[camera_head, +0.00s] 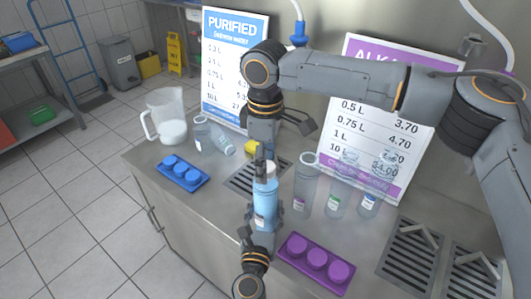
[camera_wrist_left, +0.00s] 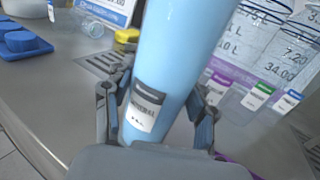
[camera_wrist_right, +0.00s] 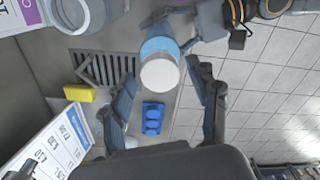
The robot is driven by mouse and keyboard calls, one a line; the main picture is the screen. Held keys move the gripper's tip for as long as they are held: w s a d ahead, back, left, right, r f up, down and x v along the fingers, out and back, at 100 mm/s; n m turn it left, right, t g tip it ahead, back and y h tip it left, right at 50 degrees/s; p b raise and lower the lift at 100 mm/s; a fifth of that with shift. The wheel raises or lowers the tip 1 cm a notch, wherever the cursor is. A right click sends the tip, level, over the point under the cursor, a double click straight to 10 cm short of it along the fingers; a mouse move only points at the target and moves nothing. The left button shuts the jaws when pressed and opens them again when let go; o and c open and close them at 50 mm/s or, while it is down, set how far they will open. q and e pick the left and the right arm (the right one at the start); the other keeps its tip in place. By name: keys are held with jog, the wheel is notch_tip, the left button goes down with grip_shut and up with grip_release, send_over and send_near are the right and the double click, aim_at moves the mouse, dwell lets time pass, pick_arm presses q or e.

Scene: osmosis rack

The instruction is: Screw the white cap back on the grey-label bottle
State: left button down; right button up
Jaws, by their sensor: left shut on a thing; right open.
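The grey-label bottle (camera_head: 265,203), full of light blue, stands upright in my left gripper (camera_head: 262,228). Its grey and white label (camera_wrist_left: 148,106) faces the left wrist camera, with the left fingers shut on both sides of the bottle. The white cap (camera_wrist_right: 160,75) sits on top of the bottle; whether it is screwed tight cannot be told. My right gripper (camera_head: 265,158) points down just above the bottle's top. In the right wrist view its fingers (camera_wrist_right: 163,84) are open, one on each side of the cap, with gaps visible. In the head view it partly hides the cap.
A blue cap tray (camera_head: 180,173) lies left and a purple cap tray (camera_head: 317,264) lies right on the steel counter. Several clear bottles (camera_head: 305,185) stand close right of the held bottle. A jug (camera_head: 168,118), a lying bottle (camera_head: 222,142) and price boards (camera_head: 232,70) stand behind.

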jog(key=c, duration=1.3)
jog(key=shift+o, duration=0.2)
jog(key=o, duration=1.4)
jog(key=shift+c, duration=0.2)
jog(key=shift+r, duration=0.15)
notch_tip(320, 180, up, 12)
pick_arm(q)
jog(key=shift+c, duration=1.8)
grip_release()
